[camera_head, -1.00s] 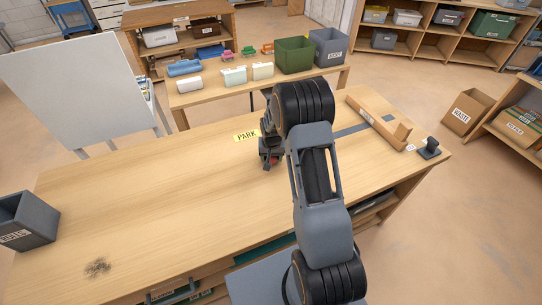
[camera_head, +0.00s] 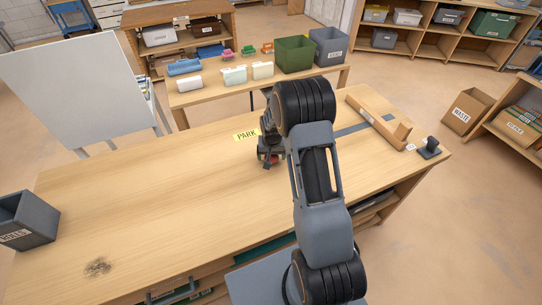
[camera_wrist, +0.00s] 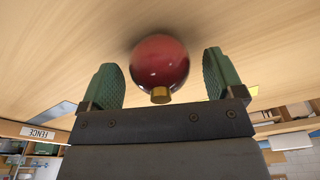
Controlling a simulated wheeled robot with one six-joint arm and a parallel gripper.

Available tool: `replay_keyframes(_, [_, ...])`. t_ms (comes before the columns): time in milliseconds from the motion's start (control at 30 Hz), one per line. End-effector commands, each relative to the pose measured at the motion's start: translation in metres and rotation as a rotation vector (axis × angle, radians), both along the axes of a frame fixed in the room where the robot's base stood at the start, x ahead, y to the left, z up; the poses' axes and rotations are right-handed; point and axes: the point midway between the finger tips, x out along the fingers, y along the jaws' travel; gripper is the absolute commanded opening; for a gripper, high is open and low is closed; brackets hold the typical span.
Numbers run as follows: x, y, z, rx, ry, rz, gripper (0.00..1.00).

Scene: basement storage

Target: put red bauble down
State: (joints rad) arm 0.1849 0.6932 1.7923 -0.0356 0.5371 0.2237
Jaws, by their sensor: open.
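The red bauble (camera_wrist: 160,62) is a glossy ball with a gold cap, seen in the wrist view against the wooden tabletop, with a dark shadow close beside it. My gripper (camera_wrist: 159,72) is open, with one green-padded finger on each side of the bauble. A gap shows between the bauble and each pad. In the head view my gripper (camera_head: 268,158) is low over the workbench (camera_head: 170,200), just right of the yellow PARK label (camera_head: 246,135). There the bauble is mostly hidden by my gripper.
A long wooden piece (camera_head: 375,120) and a dark stamp-like object (camera_head: 429,148) lie at the bench's right end. A grey bin (camera_head: 28,222) stands at the left end beyond a dark smudge (camera_head: 97,267).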

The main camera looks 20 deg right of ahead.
Motion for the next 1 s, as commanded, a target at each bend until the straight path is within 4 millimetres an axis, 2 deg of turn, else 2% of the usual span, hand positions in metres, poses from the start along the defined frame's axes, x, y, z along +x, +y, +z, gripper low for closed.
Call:
replay_keyframes(400, [-0.008,0.003,0.077,-0.001,-0.006,0.001,0.87])
replay_keyframes(733, [-0.015,0.007,0.117,-0.001,-0.008,0.007,0.87])
replay_keyframes(867, [-0.034,0.020,0.147,-0.005,-0.031,0.046,0.87])
replay_keyframes(1000, [-0.078,0.043,0.189,-0.014,-0.075,0.129,0.87])
